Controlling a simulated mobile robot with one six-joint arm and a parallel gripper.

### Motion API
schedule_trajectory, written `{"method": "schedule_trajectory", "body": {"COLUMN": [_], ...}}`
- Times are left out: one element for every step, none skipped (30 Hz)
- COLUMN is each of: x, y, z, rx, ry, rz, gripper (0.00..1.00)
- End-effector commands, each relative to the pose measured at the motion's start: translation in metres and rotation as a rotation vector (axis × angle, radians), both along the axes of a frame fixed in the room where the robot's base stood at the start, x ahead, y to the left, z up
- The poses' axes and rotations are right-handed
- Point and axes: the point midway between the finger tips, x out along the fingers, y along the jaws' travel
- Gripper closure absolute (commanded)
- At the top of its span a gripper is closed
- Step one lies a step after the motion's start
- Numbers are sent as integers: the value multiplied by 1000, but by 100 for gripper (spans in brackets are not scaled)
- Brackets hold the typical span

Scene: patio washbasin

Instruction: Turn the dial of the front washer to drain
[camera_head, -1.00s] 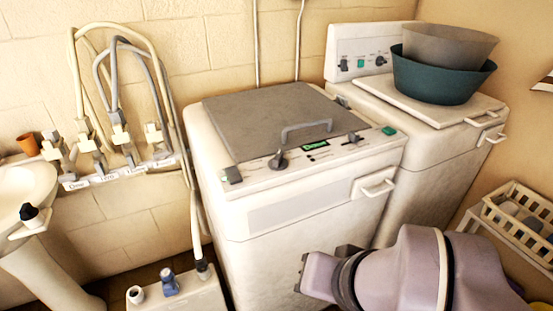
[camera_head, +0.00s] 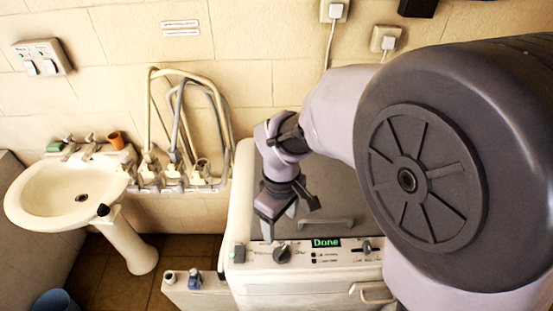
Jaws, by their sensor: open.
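The front washer (camera_head: 240,215) is a white machine with a grey lid. Its control panel has a dark round dial (camera_head: 282,254), left of a lit green display (camera_head: 326,243) reading "Done". The dial's pointer direction is too small to read surely. My gripper (camera_head: 280,220) points down over the lid, just behind and above the dial. Its jaws are open and empty, and it appears apart from the dial. My arm covers the right part of the lid.
A lid handle (camera_head: 326,224) stands close to the right of my gripper. A grey button (camera_head: 239,253) is at the panel's left end. Hoses and taps (camera_head: 185,150) hang on the wall behind left.

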Motion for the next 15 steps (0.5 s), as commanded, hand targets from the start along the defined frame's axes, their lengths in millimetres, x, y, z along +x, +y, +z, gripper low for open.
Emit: {"method": "schedule_trajectory", "body": {"x": [-1, -2, -1, -1, -2, -1, -1, -1, -1, -1, -1, -1, -1, -1, 0], "y": [-1, -1, -1, -1, -1, -1, -1, -1, -1, -1, -1, -1, -1, -1, -1], "z": [-20, -30, -42, -52, -61, -73, -82, -90, -100, -107, -113, -120, -124, -128, -132], "rx": [-2, -2, -1, -2, -2, -2, -1, 0, -1, -1, -1, 0, 0, 1, 0], "ry": [6, 6, 5, 6, 6, 6, 5, 4, 3, 3, 3, 3, 3, 2, 1], "rz": [0, 0, -1, -2, -2, -1, -2, -3, -2, -2, -2, -3, -4, -4, -4], "gripper": [35, 35, 35, 35, 35, 35, 35, 35, 35, 35, 35, 35, 35, 35, 35]}}
